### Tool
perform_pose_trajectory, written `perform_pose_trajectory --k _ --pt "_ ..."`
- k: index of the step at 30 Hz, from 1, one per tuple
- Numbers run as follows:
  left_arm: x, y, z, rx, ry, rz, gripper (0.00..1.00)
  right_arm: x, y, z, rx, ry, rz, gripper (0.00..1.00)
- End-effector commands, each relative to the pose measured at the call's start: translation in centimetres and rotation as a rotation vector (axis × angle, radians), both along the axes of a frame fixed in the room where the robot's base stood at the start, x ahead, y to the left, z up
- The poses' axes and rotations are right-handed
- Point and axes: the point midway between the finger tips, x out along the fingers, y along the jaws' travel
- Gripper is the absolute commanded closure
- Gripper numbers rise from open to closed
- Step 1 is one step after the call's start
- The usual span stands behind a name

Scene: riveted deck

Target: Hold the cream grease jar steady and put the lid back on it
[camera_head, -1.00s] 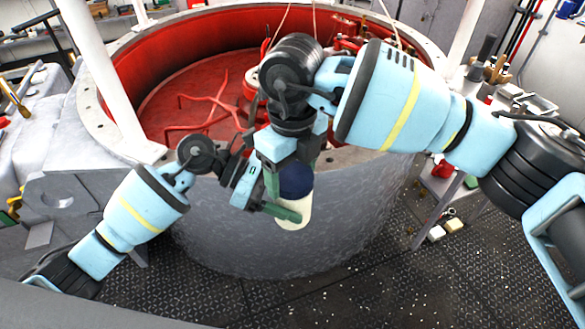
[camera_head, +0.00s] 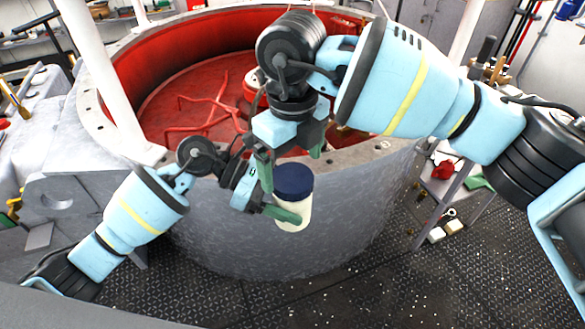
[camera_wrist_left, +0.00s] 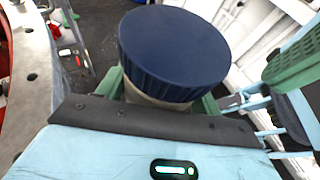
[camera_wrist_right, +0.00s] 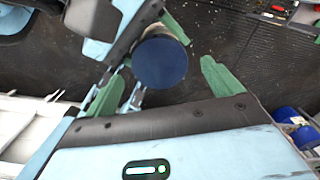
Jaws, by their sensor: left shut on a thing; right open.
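The cream grease jar (camera_head: 292,216) is upright in front of the big round tank, with the dark blue lid (camera_head: 293,181) on its top. My left gripper (camera_head: 285,213) is shut around the jar's body. In the left wrist view the lid (camera_wrist_left: 174,45) covers the jar's mouth and looks level; a strip of cream jar (camera_wrist_left: 150,97) shows under it. My right gripper (camera_head: 290,160) is open and empty above the lid, apart from it. In the right wrist view the lid (camera_wrist_right: 160,62) lies between and beyond the green fingers. Whether the lid is screwed tight cannot be told.
The grey tank (camera_head: 270,245) with its red inside stands close behind the jar. A side table (camera_head: 445,185) with a red item stands at the right. The dark deck floor (camera_head: 400,290) in front is mostly clear.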

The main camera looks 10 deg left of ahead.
Motion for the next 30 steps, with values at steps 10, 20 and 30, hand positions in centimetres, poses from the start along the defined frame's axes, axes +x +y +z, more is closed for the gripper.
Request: perform_pose_trajectory --k 10,20,30 --pt "0.0 0.0 0.1 -0.002 -0.001 0.001 0.98 0.0 0.0 1.5 -0.001 0.001 0.000 0.09" --pt "0.0 0.0 0.1 -0.002 -0.002 0.000 0.98 0.1 0.0 3.7 -0.003 -0.005 0.003 0.13" --pt "0.0 0.0 0.1 -0.002 -0.002 0.000 0.98 0.0 0.0 5.0 0.000 0.001 0.001 0.13"
